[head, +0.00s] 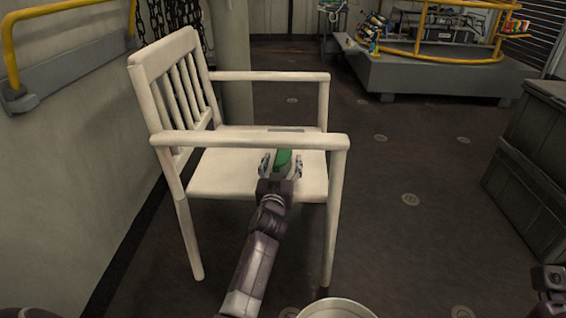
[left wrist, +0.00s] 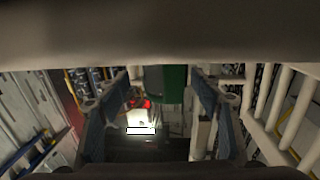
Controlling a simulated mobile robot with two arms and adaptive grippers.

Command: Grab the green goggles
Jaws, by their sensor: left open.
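The green goggles (head: 284,158) are on the seat of a cream chair (head: 230,168), partly hidden by my left gripper and the chair's near armrest. My left gripper (head: 281,166) is open, with one finger on each side of the goggles. In the left wrist view the goggles show as a green block (left wrist: 174,84) between the two open fingers (left wrist: 155,105), nearer the right one. I cannot tell whether either finger touches them. A dark part of my right arm shows at the lower right edge of the head view; its fingers cannot be made out.
The chair's near armrest (head: 250,140) passes just above my left gripper. A wall with a yellow rail (head: 10,50) stands left. A grey platform (head: 430,75) is at the back, dark crates (head: 535,150) at the right. Floor between chair and crates is clear.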

